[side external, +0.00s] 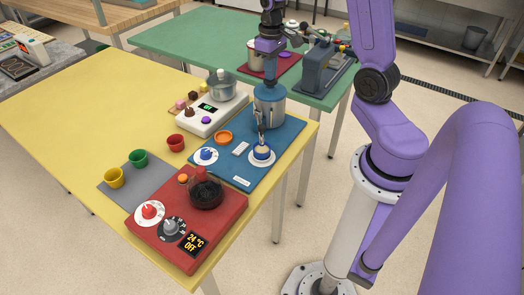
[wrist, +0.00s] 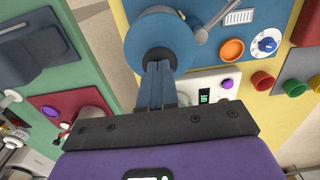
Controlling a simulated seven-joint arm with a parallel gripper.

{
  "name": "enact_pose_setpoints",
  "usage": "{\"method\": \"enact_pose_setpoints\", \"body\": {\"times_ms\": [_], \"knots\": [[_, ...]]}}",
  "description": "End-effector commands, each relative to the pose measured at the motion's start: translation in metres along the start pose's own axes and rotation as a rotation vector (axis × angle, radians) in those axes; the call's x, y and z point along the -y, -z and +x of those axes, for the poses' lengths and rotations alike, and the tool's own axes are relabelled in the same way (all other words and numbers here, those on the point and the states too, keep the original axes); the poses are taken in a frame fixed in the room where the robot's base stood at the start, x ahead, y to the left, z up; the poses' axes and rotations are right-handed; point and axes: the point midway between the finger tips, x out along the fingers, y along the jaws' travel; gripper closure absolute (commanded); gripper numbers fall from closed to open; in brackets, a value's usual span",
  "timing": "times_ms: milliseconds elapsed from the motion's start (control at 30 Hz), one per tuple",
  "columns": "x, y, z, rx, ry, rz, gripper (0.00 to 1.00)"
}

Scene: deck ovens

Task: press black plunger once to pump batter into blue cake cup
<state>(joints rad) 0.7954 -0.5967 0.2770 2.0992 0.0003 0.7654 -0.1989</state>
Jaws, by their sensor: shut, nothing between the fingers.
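The batter dispenser (side external: 270,106) is a blue and grey can standing on the blue mat (side external: 222,163). Its round blue lid (wrist: 160,28) fills the upper middle of the wrist view. My gripper (wrist: 158,65) is shut and empty, pointing down at the middle of the lid; in the side view my gripper (side external: 269,82) is right over the dispenser.
An orange dish (side external: 223,138) and a white dial (side external: 206,155) are on the mat. A white hotplate (side external: 211,113) with a pot (side external: 221,86) stands behind-left. A red heater (side external: 188,228) is in front. Red (side external: 176,142), green (side external: 139,159) and yellow (side external: 114,177) cups stand left.

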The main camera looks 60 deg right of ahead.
Motion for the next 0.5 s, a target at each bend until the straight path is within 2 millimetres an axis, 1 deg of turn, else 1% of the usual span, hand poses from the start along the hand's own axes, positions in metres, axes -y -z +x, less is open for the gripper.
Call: {"method": "enact_pose_setpoints", "body": {"times_ms": [167, 500], "knots": [[-0.001, 0.0, -0.004, -0.001, -0.001, 0.0, 1.0], [0.0, 0.0, -0.022, -0.002, -0.001, 0.0, 1.0]]}}
